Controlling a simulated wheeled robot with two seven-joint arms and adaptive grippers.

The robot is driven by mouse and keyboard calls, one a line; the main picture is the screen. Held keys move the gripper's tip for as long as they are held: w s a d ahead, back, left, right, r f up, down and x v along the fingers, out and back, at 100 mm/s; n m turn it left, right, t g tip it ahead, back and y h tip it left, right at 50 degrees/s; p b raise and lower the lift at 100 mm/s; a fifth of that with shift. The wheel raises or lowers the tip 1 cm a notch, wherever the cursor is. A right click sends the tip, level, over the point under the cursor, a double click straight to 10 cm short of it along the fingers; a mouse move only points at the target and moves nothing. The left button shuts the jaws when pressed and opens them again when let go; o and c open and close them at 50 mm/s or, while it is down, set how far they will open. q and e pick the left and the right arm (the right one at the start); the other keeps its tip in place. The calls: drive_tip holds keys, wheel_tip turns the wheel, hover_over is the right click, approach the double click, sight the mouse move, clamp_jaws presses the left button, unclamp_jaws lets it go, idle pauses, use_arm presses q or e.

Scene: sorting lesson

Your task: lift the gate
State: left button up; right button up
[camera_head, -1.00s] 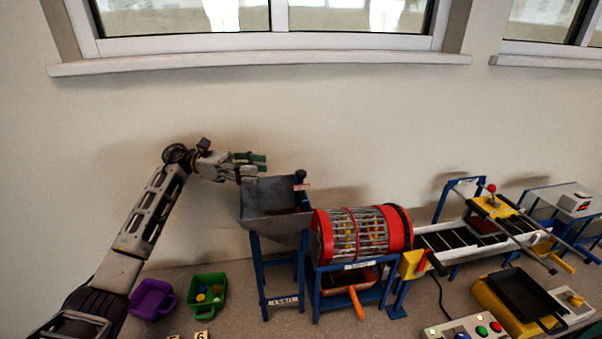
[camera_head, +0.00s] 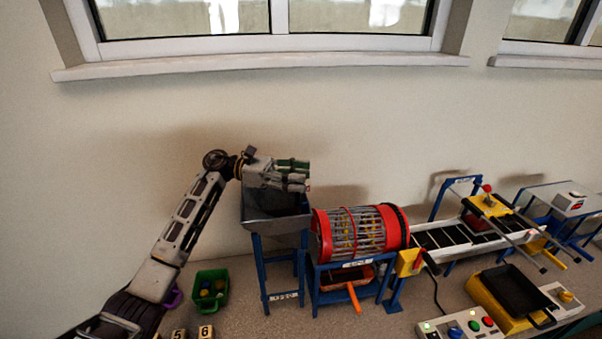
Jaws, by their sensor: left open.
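The grey hopper (camera_head: 268,225) stands on a blue frame, left of the red-ended drum. The black knob and small red-and-white tag at the hopper's right edge, which look like its gate handle, are hidden behind my fingers. My left gripper (camera_head: 295,174) is open, with green pads on its fingers. It reaches over the hopper from the left, its fingertips in front of the knob's place. I cannot tell whether the knob lies between the fingers or touches them. My right gripper is not in view.
The barred drum (camera_head: 358,232) stands right of the hopper, with an orange-handled tray (camera_head: 354,298) below. A conveyor (camera_head: 450,236) runs further right. A green bin (camera_head: 211,302) and a mostly hidden purple bin (camera_head: 174,297) sit lower left. A button panel (camera_head: 460,328) is at the front.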

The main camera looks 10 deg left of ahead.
use_arm(q)
drive_tip(key=shift+d, duration=0.4)
clamp_jaws()
